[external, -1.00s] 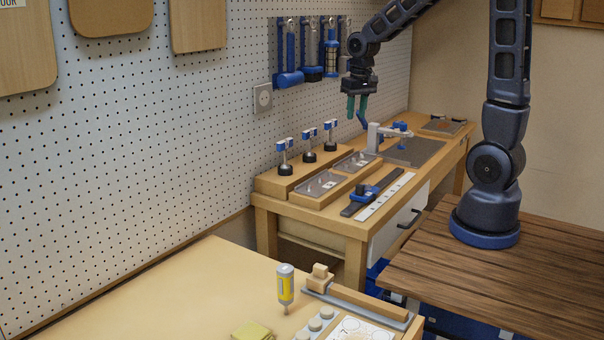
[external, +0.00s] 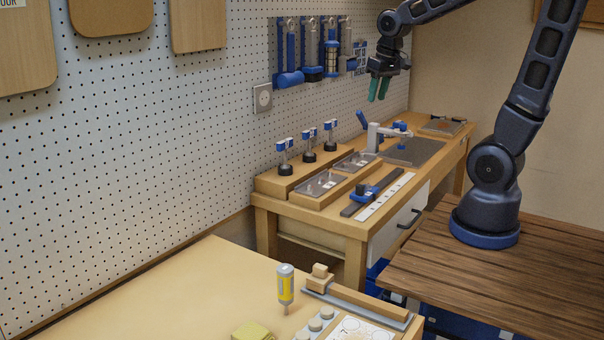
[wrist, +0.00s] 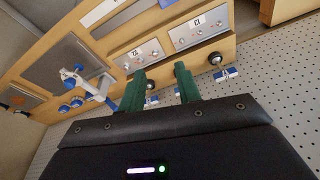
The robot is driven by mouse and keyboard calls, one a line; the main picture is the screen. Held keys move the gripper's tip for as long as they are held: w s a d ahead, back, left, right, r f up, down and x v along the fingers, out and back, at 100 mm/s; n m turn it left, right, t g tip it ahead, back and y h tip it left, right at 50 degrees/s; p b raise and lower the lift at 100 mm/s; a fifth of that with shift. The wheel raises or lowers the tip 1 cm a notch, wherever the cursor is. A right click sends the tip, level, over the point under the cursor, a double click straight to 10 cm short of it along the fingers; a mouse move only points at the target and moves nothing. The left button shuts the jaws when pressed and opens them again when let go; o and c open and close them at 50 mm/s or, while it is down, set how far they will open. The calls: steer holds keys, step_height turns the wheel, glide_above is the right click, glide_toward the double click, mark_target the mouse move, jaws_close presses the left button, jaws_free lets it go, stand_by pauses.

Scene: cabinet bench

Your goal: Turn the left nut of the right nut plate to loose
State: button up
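Two metal nut plates sit in wooden holders on the far bench. The nearer one (external: 319,186) is to the left in the external view, and the farther one (external: 356,162) is to the right. In the wrist view they are one plate (wrist: 139,55) and another (wrist: 199,27), each with small nuts and a label. Their nuts are too small to tell how they are turned. My gripper (external: 378,91) is high above the bench's far part, clear of both plates. In the wrist view its teal fingers (wrist: 160,83) are apart with nothing between them.
Black-and-blue knobs (external: 309,155) stand behind the plates. A white clamp with blue parts (external: 374,138) rises beside the farther plate, near a grey mat (external: 414,151). A dark rail with a blue slider (external: 363,193) lies in front. Tools (external: 312,55) hang on the pegboard.

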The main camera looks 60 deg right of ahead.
steer(key=shift+s+a+r, duration=0.2)
steer(key=shift+s+r, duration=0.2)
steer(key=shift+s, duration=0.3)
steer(key=shift+w, duration=0.1)
steer(key=w+d+f+m+g, duration=0.1)
steer(key=w+d+f, duration=0.2)
steer(key=w+f, duration=0.4)
steer(key=shift+w+d+f+m, duration=0.15)
steer(key=shift+w+d+m, duration=0.15)
steer(key=shift+w, duration=0.7)
steer(key=shift+a, duration=0.1)
